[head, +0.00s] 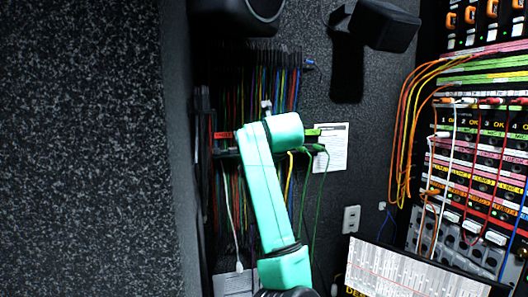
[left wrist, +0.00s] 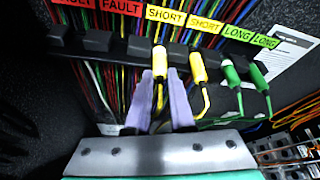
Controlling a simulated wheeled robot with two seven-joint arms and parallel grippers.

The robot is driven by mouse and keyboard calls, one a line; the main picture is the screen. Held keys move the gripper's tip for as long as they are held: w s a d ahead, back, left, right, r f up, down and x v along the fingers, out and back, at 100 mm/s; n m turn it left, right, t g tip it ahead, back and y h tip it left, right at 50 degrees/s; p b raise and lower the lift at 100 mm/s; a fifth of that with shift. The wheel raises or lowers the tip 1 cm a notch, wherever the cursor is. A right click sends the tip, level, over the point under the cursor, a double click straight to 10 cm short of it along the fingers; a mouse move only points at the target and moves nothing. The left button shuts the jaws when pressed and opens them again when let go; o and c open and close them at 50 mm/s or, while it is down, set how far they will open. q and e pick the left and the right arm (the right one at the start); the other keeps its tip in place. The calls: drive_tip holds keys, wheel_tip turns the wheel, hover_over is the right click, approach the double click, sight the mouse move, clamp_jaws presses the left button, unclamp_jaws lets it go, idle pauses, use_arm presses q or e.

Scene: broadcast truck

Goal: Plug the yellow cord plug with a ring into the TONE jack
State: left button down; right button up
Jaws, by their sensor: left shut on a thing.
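My left gripper (left wrist: 161,80) has its two pale purple fingers on either side of a yellow plug (left wrist: 159,65) and is shut on it. This plug has a pale band near its upper end and hangs upright at the dark holder rail (left wrist: 101,42), under a SHORT label. A second yellow plug (left wrist: 198,68) hangs just to its right, also below a SHORT label. In the head view my teal left arm hides the gripper and held plug. I cannot read a TONE label in either view. My right gripper is not in view.
Two green plugs (left wrist: 231,74) hang right of the yellow ones, under LONG labels. Many coloured cords hang behind the rail. The patch panel (head: 480,150) with labelled rows and plugged cords stands at the right.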

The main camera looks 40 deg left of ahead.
use_arm(q)
wheel_tip(320, 180, up, 3)
drive_tip(key=shift+f+p, duration=0.2)
drive_tip(key=shift+p, duration=0.7)
drive_tip(key=s+d+b, duration=0.1)
drive_tip(key=d+b, duration=0.1)
drive_tip(key=shift+s+d, duration=0.3)
drive_tip(key=shift+s, duration=0.1)
